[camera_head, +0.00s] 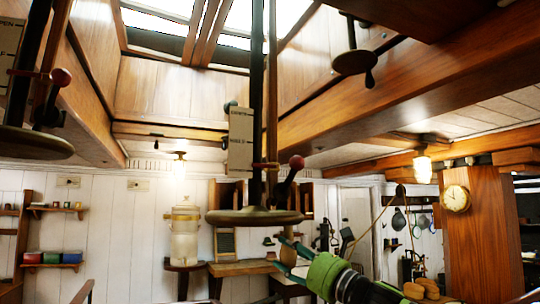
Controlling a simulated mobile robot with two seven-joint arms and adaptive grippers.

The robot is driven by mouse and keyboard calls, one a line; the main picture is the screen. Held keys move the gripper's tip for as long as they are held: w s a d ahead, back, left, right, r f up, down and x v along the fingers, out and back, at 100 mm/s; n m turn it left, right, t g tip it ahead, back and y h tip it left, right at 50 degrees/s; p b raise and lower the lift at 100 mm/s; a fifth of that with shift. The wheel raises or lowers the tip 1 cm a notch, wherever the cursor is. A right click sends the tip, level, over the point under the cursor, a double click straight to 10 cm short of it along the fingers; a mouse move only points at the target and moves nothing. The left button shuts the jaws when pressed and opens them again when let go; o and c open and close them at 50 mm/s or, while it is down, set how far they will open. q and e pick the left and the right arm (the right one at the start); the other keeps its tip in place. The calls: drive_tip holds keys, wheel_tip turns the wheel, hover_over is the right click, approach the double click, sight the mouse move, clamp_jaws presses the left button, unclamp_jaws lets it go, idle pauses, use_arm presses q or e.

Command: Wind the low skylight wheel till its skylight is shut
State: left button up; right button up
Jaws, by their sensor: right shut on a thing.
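The wheel (255,217) hanging lowest in the picture is a flat, dark disc at the foot of a vertical shaft (272,80). A wooden handle (291,252) hangs below its right side. My right gripper (285,254), green with teal fingers, reaches in from the lower right and is shut on this handle. A lever with a red knob (297,162) stands just above the disc, and a marked plate (240,140) hangs beside the shaft. The bright skylight (240,17) is cut off at the top, so I cannot tell how far open it is. My left gripper is out of view.
Another wheel (32,143) with a red-knobbed lever hangs at the left. A dark wheel (355,62) hangs at the upper right under a wooden beam (430,85). A wooden pillar with a clock (455,198) stands at the right.

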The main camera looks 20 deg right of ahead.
drive_tip(key=s+a+b, duration=0.1)
drive_tip(key=s+a, duration=0.3)
drive_tip(key=s, duration=0.4)
drive_tip(key=shift+s+f, duration=0.15)
drive_tip(key=shift+f, duration=0.3)
drive_tip(key=a, duration=0.2)
drive_tip(key=s+a, duration=0.1)
drive_tip(key=a, duration=0.1)
drive_tip(key=shift+s+a, duration=0.1)
drive_tip(key=o, duration=1.2)
drive_tip(key=shift+c, duration=0.2)
drive_tip(key=shift+s+d+r, duration=0.1)
drive_tip(key=shift+d+r, duration=0.15)
